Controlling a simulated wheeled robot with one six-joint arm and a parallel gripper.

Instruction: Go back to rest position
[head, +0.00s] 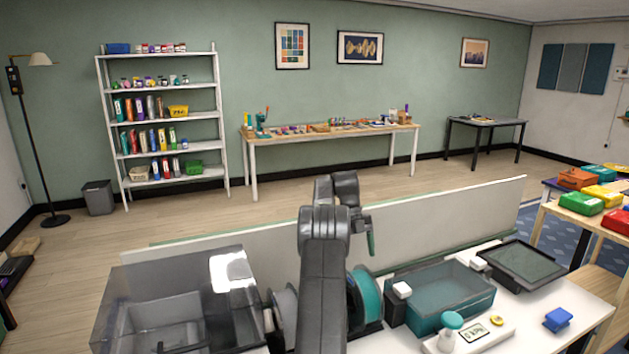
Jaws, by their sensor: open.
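My arm rises in the middle of the head view and folds over at the top. My gripper (370,241) hangs down on the right of the arm, in front of the long white panel (440,222), with a dark green finger showing. It is open, and I see nothing held in it. Part of the gripper is hidden behind my arm links.
Below stands a white table (585,312) with a clear-lidded box (180,300), a teal spool (367,295), a teal bin (440,290), a dark tray (522,264) and a blue block (558,319). Coloured boxes (582,202) stand at right. The floor beyond the panel is open.

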